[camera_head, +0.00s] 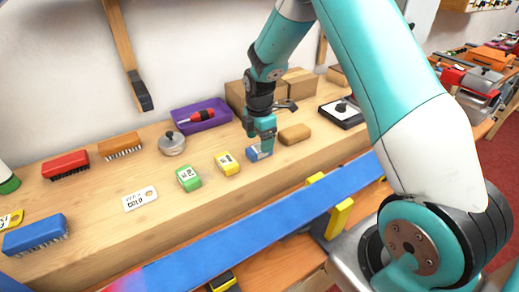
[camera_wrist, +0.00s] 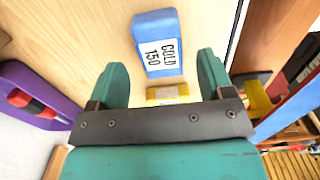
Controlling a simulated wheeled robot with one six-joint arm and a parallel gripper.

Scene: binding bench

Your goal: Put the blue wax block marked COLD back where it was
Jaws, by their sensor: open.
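The blue wax block (camera_head: 252,154) sits on the wooden bench, partly hidden behind my gripper in the head view. In the wrist view the blue block (camera_wrist: 153,28) shows its white label reading COLD 150. My gripper (camera_head: 265,148) points down at the block, its teal fingers close to it. In the wrist view my gripper (camera_wrist: 162,72) is open, and the block shows in the gap and beyond the fingertips. I cannot tell whether a finger touches it. Nothing is held.
A yellow block (camera_head: 227,163) and a green block (camera_head: 188,178) stand left of the blue one; a tan block (camera_head: 295,134) lies right. A purple tray (camera_head: 186,126) holds a red-handled tool. A labelled tag (camera_head: 139,199) lies left. A blue ski (camera_head: 270,227) runs along the front.

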